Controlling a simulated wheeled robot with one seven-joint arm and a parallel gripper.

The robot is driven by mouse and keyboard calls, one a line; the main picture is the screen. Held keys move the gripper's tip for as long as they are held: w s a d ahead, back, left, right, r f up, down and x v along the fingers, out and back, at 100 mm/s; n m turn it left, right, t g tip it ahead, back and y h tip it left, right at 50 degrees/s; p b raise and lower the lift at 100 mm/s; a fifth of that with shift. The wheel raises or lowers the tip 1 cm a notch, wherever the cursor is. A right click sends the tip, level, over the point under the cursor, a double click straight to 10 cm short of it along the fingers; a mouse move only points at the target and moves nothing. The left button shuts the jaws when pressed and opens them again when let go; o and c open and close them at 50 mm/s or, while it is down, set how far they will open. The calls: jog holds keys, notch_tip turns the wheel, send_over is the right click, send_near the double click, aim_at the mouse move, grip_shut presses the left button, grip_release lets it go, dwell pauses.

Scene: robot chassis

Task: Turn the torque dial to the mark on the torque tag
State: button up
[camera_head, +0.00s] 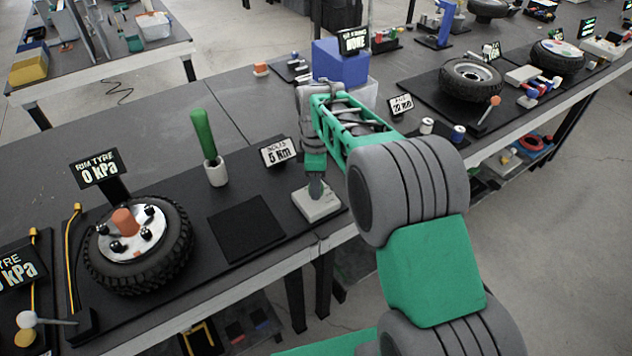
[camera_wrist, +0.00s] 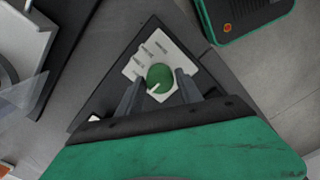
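The torque dial is a round green knob (camera_wrist: 160,77) with a white pointer line towards its lower left. It sits on a pale plate (camera_wrist: 146,62) with several small printed labels, too blurred to read. In the head view the plate (camera_head: 325,207) lies near the bench's front edge, and my gripper hides the knob. My gripper (camera_wrist: 161,72) points down over the plate, also in the head view (camera_head: 316,190). Its fingers are apart, one on each side of the knob; contact is unclear. A tag (camera_head: 278,151) behind the plate reads "5 Nm".
A green-handled tool stands in a white holder (camera_head: 216,172). A tyre and wheel (camera_head: 137,243) lies at the left by a "0 kPa" sign (camera_head: 95,169). A blue bin (camera_head: 340,62) stands behind my arm. A second tag (camera_head: 400,104) stands to the right. The dark mat (camera_head: 246,228) is bare.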

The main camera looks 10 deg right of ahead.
grip_shut()
jog(key=shift+m, duration=0.4)
jog(key=m, duration=0.6)
jog(key=shift+p, duration=0.35)
jog(key=m, duration=0.6)
jog(key=shift+m, duration=0.4)
jog(key=shift+o, duration=2.1)
grip_release()
